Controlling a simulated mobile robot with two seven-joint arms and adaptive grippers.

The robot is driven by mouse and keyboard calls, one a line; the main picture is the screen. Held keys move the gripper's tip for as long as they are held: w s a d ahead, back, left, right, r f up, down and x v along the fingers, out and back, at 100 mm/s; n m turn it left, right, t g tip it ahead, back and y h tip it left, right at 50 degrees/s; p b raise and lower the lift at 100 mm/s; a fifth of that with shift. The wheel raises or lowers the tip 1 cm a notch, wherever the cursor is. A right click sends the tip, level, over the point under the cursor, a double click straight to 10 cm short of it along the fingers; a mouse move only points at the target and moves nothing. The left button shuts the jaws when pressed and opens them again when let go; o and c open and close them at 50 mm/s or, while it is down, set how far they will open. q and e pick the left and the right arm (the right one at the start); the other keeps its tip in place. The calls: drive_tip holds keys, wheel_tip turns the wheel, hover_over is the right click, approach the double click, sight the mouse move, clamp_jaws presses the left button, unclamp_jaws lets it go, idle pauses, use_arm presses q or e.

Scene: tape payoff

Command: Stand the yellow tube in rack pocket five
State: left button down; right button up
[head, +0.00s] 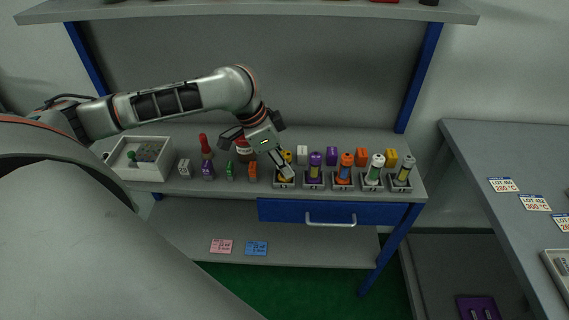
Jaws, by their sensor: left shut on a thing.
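My left gripper (284,166) reaches down at the leftmost rack pocket (284,184) on the bench. It is shut on the yellow tube (287,155), which shows only partly around the fingers. The tube's lower end is at or in that pocket; I cannot tell whether it touches the bottom. The other pockets to the right hold a purple tube (315,165), an orange tube (346,166), a white-and-green tube (375,166) and a tilted grey-and-yellow tube (404,168). The pocket labels are too small to read. My right gripper is not in view.
Several small coloured items and a white tray (140,176) stand left. A red-labelled jar (243,147) is partly hidden behind my arm. A shelf (250,13) overhangs the bench.

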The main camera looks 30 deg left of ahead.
use_arm(q)
drive_tip(key=c, duration=1.8)
unclamp_jaws()
drive_tip(key=shift+f, duration=0.1)
drive_tip(key=shift+a+r, duration=0.1)
drive_tip(key=shift+r, duration=0.3)
drive_tip(key=p+v, duration=0.3)
drive_tip(key=v, duration=0.8)
drive_tip(key=shift+s+r, duration=0.1)
drive_tip(key=shift+r, duration=0.15)
